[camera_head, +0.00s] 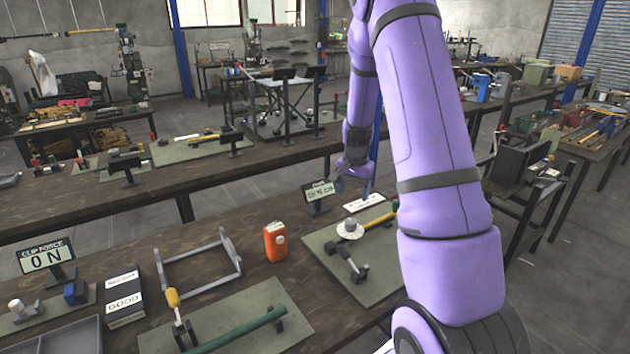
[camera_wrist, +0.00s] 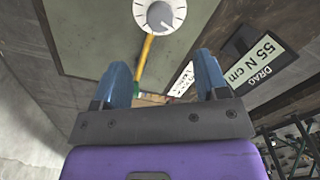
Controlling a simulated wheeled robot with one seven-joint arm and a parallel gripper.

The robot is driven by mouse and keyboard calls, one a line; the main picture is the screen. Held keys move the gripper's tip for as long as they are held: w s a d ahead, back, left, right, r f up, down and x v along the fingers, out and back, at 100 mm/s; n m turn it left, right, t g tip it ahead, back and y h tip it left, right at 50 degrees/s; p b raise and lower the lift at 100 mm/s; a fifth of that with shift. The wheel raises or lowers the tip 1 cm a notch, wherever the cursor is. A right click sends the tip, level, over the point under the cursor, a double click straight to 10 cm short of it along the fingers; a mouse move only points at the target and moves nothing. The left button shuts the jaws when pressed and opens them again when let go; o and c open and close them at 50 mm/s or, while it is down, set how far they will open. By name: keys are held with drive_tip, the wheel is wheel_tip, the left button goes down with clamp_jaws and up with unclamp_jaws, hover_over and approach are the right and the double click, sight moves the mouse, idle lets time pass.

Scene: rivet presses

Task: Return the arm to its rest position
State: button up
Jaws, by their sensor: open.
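My purple arm rises on the right of the head view and bends down at the centre. My gripper (camera_head: 354,188) hangs above the far end of the front bench, over the right-hand green plate (camera_head: 318,240). In the wrist view my gripper (camera_wrist: 163,80) has its two blue fingers apart with nothing between them. A white dial (camera_head: 350,228) on the plate stands beyond the fingers, and it also shows at the top of the wrist view (camera_wrist: 160,15). A yellow-handled rod (camera_head: 380,219) lies beside the dial.
A "55 N cm" drag display (camera_head: 319,192) stands close to my gripper. An orange device (camera_head: 275,242), a grey frame (camera_head: 200,268), a black "GOOD" box (camera_head: 124,297) and a "0 N" clip force sign (camera_head: 46,258) stand on the front bench. More benches lie behind.

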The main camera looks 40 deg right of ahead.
drive_tip(key=s+a+r+n+t, duration=0.1)
drive_tip(key=s+a+r+n, duration=0.2)
drive_tip(key=a+r, duration=0.55)
drive_tip(key=s+a+r+n+t, duration=0.2)
drive_tip(key=s+a+r+n, duration=0.15)
drive_tip(key=a+r, duration=0.5)
drive_tip(key=s+a+r+n+t, duration=0.1)
drive_tip(key=s+a+r+n, duration=0.2)
drive_tip(key=s, duration=0.6)
drive_tip(key=s+a+r+n+t, duration=0.1)
drive_tip(key=s+a+r+n, duration=0.2)
drive_tip(key=s+a+r, duration=0.3)
drive_tip(key=shift+s+r, duration=0.3)
drive_tip(key=shift+s, duration=1.75)
drive_tip(key=shift+a, duration=0.1)
